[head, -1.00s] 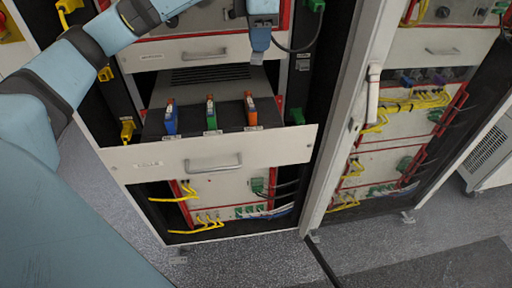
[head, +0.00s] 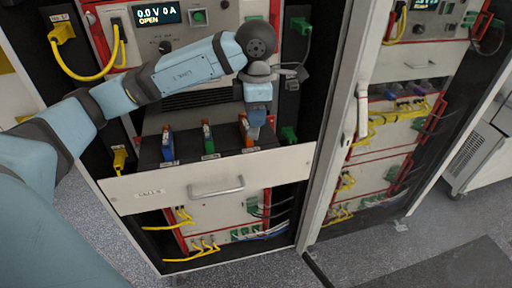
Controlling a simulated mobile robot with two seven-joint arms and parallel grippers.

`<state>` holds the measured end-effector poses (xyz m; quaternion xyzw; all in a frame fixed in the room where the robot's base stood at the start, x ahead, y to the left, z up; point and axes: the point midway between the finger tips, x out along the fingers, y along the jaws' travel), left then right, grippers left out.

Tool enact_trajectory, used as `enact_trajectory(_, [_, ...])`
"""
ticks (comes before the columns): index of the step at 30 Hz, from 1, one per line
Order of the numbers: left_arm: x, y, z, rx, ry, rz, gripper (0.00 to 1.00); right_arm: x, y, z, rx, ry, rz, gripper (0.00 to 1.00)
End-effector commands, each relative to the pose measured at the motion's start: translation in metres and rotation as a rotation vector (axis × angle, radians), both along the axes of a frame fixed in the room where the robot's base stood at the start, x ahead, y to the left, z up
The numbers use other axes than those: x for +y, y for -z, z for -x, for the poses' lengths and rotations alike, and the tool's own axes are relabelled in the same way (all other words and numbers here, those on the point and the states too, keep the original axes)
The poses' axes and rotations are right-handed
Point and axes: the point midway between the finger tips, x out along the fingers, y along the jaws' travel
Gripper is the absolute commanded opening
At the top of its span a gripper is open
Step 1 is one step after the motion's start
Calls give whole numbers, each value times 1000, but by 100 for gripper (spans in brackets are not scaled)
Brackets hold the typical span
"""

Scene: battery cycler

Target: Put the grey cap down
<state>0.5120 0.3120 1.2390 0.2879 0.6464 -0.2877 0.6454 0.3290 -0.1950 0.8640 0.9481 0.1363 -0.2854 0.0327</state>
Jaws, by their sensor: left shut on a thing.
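My left gripper (head: 257,112) points down over the right part of the pulled-out drawer (head: 145,190). It is shut on a small grey piece, which I take to be the grey cap; the fingers hide most of it. The gripper's tip is right at the orange cell (head: 246,131), overlapping it in the picture; I cannot tell whether they touch. A blue cell (head: 167,145) and a green cell (head: 208,139) stand upright to the left in the same drawer. My right gripper is not in view.
The drawer's white front with its handle (head: 216,187) juts out below. A display panel (head: 157,14) with yellow cables (head: 62,32) is above. An open cabinet door frame (head: 335,130) stands close on the right. Free drawer surface shows between the cells.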

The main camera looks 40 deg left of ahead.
Motion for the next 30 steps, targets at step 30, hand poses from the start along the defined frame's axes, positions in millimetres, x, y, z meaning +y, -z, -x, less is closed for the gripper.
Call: enact_trajectory(30, [0,106,0,-1,1,1,0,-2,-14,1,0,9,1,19])
